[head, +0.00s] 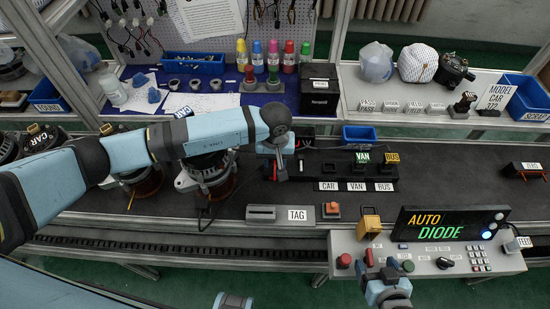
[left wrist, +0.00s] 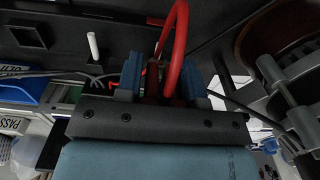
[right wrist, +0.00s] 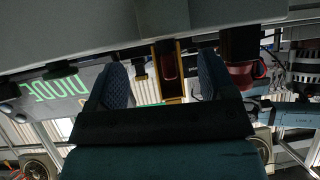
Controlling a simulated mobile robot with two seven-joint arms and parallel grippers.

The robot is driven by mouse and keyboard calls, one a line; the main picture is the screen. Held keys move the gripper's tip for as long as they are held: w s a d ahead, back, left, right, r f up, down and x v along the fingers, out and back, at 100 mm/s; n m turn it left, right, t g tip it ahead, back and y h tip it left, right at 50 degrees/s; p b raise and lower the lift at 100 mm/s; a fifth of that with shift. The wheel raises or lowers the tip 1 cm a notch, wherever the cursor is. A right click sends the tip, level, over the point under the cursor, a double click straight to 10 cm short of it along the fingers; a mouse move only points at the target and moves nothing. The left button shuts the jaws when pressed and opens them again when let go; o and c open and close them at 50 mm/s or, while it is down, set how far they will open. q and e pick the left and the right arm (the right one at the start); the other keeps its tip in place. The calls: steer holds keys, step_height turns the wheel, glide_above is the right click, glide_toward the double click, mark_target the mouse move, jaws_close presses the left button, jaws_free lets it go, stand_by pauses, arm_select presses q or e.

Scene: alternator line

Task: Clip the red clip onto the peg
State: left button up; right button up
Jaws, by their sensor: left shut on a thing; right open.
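My left gripper (head: 282,172) points down over the dark line, left of the CAR, VAN and BUS labels. In the left wrist view its blue fingers (left wrist: 163,80) are shut on the dark red clip (left wrist: 153,86), from which a thick red lead (left wrist: 178,30) arcs up. A short white peg (left wrist: 92,46) stands apart from the clip, to its left in that view; I cannot tell for sure that it is the task's peg.
The control panel (head: 345,249) with a lit AUTO DIODE display (head: 450,222) stands at front right. A TAG box (head: 262,214) and an orange button (head: 332,210) sit on the line's front edge. Alternators (head: 208,172) stand under my left forearm. The line at right is mostly clear.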

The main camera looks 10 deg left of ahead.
arm_select(q)
steer(key=shift+b, duration=0.35)
arm_select(e)
steer(key=shift+f, duration=0.35)
steer(key=shift+r, duration=0.1)
arm_select(q)
steer(key=shift+b, duration=0.45)
steer(key=shift+s+f+b, duration=0.2)
steer(key=shift+f+b, duration=1.1)
steer(key=shift+b, duration=0.1)
arm_select(e)
steer(key=shift+s+f, duration=0.1)
steer(key=shift+f, duration=0.3)
arm_select(q)
steer(key=o, duration=1)
